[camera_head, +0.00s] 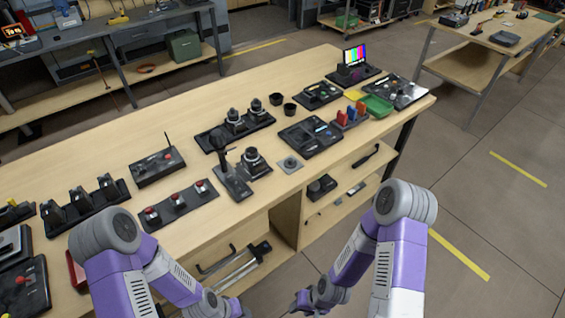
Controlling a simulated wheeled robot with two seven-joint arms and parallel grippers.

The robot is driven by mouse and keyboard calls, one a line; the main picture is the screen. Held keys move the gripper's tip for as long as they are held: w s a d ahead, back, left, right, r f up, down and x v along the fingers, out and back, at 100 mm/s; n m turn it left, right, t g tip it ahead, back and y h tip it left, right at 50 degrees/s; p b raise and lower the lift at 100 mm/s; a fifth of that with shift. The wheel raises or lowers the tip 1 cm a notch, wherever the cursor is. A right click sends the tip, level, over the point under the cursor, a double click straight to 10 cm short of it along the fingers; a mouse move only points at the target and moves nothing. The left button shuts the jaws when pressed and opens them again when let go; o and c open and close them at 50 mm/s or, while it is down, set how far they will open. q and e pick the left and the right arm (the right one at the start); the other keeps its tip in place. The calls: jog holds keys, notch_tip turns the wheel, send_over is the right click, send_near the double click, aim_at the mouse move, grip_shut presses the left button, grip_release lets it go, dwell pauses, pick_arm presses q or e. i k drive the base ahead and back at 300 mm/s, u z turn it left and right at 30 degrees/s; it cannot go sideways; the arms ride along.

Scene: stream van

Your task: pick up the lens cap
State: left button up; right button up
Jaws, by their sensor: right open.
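A small round dark piece on a light grey square pad (290,163) lies near the front edge of the wooden workbench (235,190). It may be the lens cap, but it is too small to tell. Two small black round cups (283,105) stand farther back. Lens-like black cylinders stand on dark bases (254,163) to the left of the pad. My right gripper (298,304) is open at the bottom of the view, in front of the bench and apart from everything on it. My left arm ends at the bottom edge, and its fingers do not show.
A dark tray of small items (311,138) and a green tray (377,105) stand right of the pad. A red-button panel (180,204) and a joystick stand (232,176) are to the left. The lower shelf (340,200) holds dark tools. Floor is clear on the right.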

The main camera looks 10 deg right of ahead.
aim_at(290, 164)
jog(key=k, duration=0.5)
jog(key=z, duration=1.6)
jog(key=i, duration=1.4)
jog(key=u, duration=2.4)
